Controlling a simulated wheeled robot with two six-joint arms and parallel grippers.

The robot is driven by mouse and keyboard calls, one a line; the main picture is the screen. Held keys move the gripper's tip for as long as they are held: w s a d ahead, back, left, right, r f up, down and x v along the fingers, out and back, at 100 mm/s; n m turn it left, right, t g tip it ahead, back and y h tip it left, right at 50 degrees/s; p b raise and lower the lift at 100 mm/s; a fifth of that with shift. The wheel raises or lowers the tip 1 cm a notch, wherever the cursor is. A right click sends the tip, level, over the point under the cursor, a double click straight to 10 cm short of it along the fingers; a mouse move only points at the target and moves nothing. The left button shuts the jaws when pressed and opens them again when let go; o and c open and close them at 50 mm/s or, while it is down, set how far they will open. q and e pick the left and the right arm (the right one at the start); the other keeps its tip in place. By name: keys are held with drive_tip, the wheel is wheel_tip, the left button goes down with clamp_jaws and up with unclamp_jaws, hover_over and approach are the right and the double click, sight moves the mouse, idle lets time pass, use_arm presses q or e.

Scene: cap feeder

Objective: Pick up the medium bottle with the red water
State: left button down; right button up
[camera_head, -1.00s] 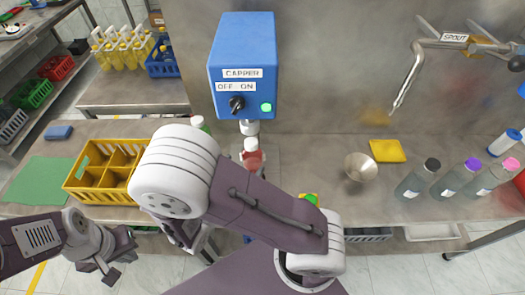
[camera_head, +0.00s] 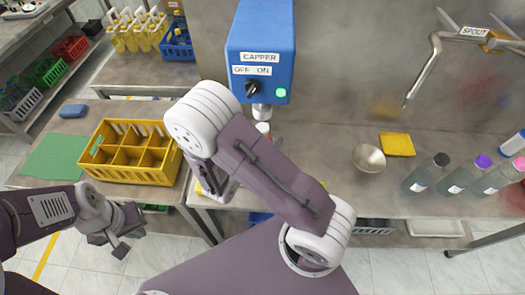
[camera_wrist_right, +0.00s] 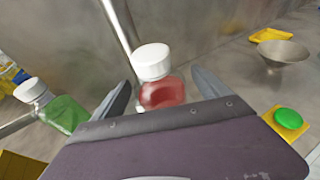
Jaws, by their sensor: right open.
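A bottle with red liquid (camera_wrist_right: 163,93) and a white cap stands upright in the right wrist view. It is between the fingers of my right gripper (camera_wrist_right: 160,80), which is open, with gaps on both sides. The bottle's lower part is hidden behind the gripper body. In the head view only its white cap (camera_head: 262,128) shows clearly beside my right arm, under the capper. My left gripper (camera_head: 119,246) hangs empty at the lower left, in front of the bench; its jaw opening is unclear.
The blue capper (camera_head: 262,50) stands behind. An empty yellow crate (camera_head: 130,174) is on the left. A funnel (camera_head: 368,158), yellow tray (camera_head: 397,144) and several bottles are on the right. A green button (camera_wrist_right: 288,118) is nearby.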

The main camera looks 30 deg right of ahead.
drive_tip(key=shift+s, duration=0.1)
drive_tip(key=c, duration=1.9)
drive_tip(key=shift+r, duration=0.1)
clamp_jaws()
drive_tip(key=shift+r, duration=0.1)
